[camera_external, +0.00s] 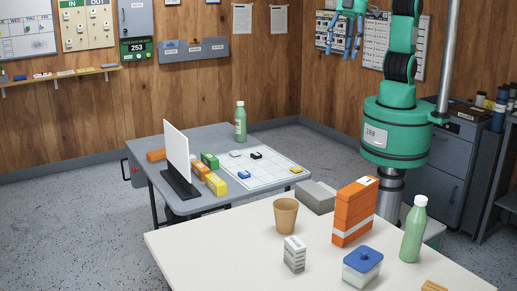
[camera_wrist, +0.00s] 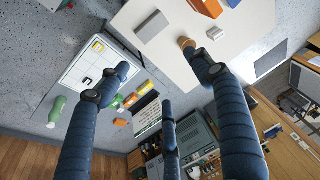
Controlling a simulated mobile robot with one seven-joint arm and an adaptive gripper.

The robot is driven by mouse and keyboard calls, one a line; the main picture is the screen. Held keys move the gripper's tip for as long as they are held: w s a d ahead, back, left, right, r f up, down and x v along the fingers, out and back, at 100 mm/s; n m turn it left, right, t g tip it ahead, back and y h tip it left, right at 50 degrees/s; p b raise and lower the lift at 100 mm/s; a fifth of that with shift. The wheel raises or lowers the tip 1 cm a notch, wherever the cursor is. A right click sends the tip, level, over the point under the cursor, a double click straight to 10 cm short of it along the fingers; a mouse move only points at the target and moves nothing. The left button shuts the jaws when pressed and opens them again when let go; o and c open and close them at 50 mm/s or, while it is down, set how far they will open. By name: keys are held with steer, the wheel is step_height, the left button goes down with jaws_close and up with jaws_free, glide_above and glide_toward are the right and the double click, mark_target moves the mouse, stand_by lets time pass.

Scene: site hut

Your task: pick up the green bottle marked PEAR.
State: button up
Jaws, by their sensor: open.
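Two green bottles with white caps show in the external view. One green bottle (camera_external: 240,124) stands upright on the far grey table, behind a white grid sheet. The other green bottle (camera_external: 413,235) stands upright on the near white table, right of the orange box. I cannot read PEAR on either. My gripper (camera_external: 344,48) is raised high near the back wall, open, empty and apart from both bottles. In the wrist view its blue fingers (camera_wrist: 158,75) are spread wide, and a green bottle (camera_wrist: 56,111) by the grid sheet lies outside them at left.
The grey table (camera_external: 150,140) holds a white upright panel (camera_external: 175,150), the grid sheet (camera_external: 262,168) and coloured blocks. The white table (camera_external: 215,245) holds a brown cup (camera_external: 286,216), a tall orange box (camera_external: 354,212), a grey block (camera_external: 315,197) and a blue-lidded container (camera_external: 362,266).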

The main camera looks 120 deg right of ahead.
steer(key=w+a+f+g+p, duration=0.1)
steer(key=w+a+f+p, duration=0.2)
steer(key=w+a, duration=0.5)
steer(key=g+h+p, duration=0.1)
steer(key=g+p, duration=0.1)
steer(key=p, duration=0.7)
glide_above(419, 208)
steer(key=s+d, duration=0.1)
steer(key=shift+n, duration=0.4)
step_height(419, 208, down, 24)
steer(key=shift+s+d+r, duration=0.1)
steer(key=shift+s+d, duration=0.05)
steer(key=shift+s+f, duration=0.1)
steer(key=shift+f, duration=0.15)
steer(key=shift+f, duration=0.1)
steer(key=shift+f, duration=4.25)
